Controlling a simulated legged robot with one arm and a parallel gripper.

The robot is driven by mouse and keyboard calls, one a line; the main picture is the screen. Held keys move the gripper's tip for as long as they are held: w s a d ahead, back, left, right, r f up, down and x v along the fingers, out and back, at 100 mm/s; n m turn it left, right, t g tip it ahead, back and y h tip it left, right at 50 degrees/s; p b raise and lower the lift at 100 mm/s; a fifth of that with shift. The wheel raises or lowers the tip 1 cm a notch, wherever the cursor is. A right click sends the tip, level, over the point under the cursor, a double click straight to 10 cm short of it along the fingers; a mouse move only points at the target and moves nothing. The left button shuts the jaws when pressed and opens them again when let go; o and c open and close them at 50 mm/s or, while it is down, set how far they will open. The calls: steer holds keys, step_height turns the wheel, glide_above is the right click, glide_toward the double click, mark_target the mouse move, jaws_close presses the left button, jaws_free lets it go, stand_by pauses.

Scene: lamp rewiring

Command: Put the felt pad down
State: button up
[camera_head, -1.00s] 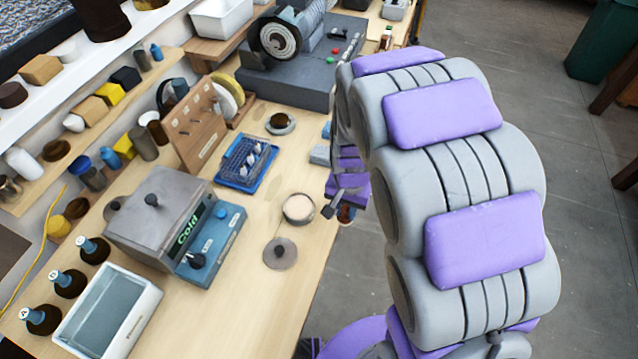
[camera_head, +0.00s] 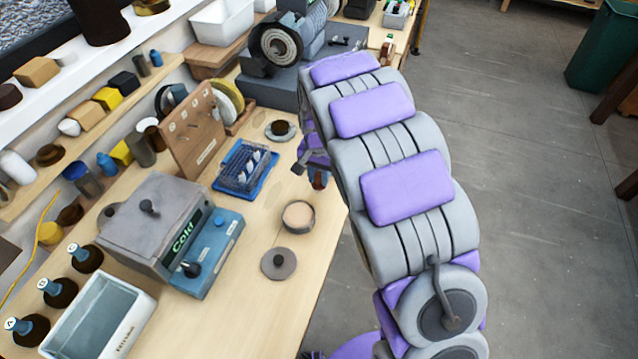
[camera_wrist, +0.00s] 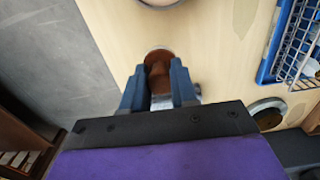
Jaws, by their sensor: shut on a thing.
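My gripper (camera_wrist: 158,68) is shut on a small reddish-brown thing (camera_wrist: 158,75), which I take to be the felt pad. Its far end is rounded, and the blue fingers hide its sides. In the head view my gripper (camera_head: 312,155) is at the right edge of the wooden bench, largely hidden by my arm. The brown piece (camera_head: 319,181) shows below it there. I cannot tell whether it touches the bench (camera_head: 250,320).
A round tin (camera_head: 298,216) and a grey disc lid (camera_head: 279,263) lie nearer. A dark cup on a saucer (camera_head: 271,137) and a blue tray with a wire rack (camera_head: 262,186) stand to the left. Bare wood lies around the tin. Floor drops away right of the bench edge.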

mark_target(319, 184)
step_height(319, 184, down, 4)
steer(key=shift+r+b, duration=0.25)
steer(key=shift+b, duration=0.35)
steer(key=shift+r, duration=0.1)
steer(key=o, duration=0.9)
step_height(319, 184, up, 12)
steer(key=p, duration=0.3)
steer(key=s+d+r, duration=0.5)
steer(key=s, duration=0.3)
steer(key=s+d+n, duration=0.1)
steer(key=s+d, duration=0.1)
steer(key=s, duration=0.8)
steer(key=s+d+r+n+g, duration=0.1)
steer(key=s+d+n, duration=0.1)
steer(key=s, duration=0.8)
steer(key=s+d+n, duration=0.1)
steer(key=s+d, duration=0.1)
steer(key=s, duration=0.8)
steer(key=shift+d+r+n+g, duration=0.2)
steer(key=shift+r+n+g, duration=0.2)
